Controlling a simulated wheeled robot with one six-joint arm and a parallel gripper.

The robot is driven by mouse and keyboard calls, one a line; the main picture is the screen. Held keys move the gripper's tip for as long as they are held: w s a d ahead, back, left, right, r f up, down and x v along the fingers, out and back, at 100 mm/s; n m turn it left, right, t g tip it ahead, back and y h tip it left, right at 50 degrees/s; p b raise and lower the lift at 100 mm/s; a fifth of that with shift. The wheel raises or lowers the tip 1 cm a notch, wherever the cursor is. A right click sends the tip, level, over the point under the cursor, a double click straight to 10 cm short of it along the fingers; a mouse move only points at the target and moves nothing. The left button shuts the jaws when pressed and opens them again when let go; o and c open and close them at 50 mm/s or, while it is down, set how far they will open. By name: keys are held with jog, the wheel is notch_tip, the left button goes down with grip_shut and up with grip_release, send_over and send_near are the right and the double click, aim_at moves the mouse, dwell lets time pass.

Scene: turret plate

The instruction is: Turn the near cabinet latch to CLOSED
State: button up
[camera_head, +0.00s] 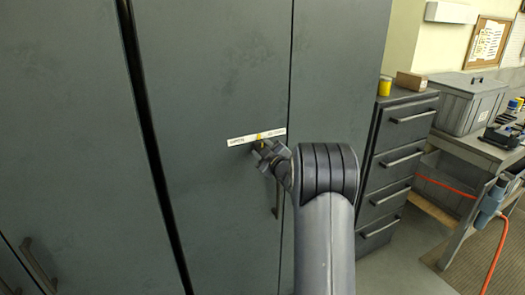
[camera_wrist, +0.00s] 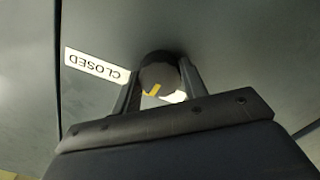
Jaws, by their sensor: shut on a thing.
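The cabinet latch (camera_wrist: 158,76) is a dark round knob with a yellow pointer mark, in the middle of the wrist view. My gripper (camera_wrist: 160,88) has one finger on each side of the knob and is shut on it. A white CLOSED label (camera_wrist: 96,66) sits to the left of the knob in the wrist view, with its text upside down. In the head view my gripper (camera_head: 265,152) is at the cabinet door (camera_head: 215,80), just below a white label strip (camera_head: 240,140). My gripper hides most of the latch there. A second white label is mostly hidden behind the right finger in the wrist view.
A door handle (camera_head: 276,200) hangs below and right of the latch. A grey drawer unit (camera_head: 388,165) stands right of the cabinet. A workbench with a grey bin (camera_head: 468,105) and an orange hose (camera_head: 490,255) is farther right.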

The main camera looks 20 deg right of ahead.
jog(key=m+p, duration=0.1)
jog(key=m, duration=0.3)
jog(key=shift+m, duration=0.3)
jog(key=shift+m+p, duration=0.45)
jog(key=shift+m, duration=1.35)
jog(key=o, duration=1)
jog(key=s+b, duration=0.3)
jog(key=s, duration=0.7)
jog(key=shift+s+d, duration=0.15)
jog(key=shift+s, duration=0.25)
jog(key=shift+w, duration=0.1)
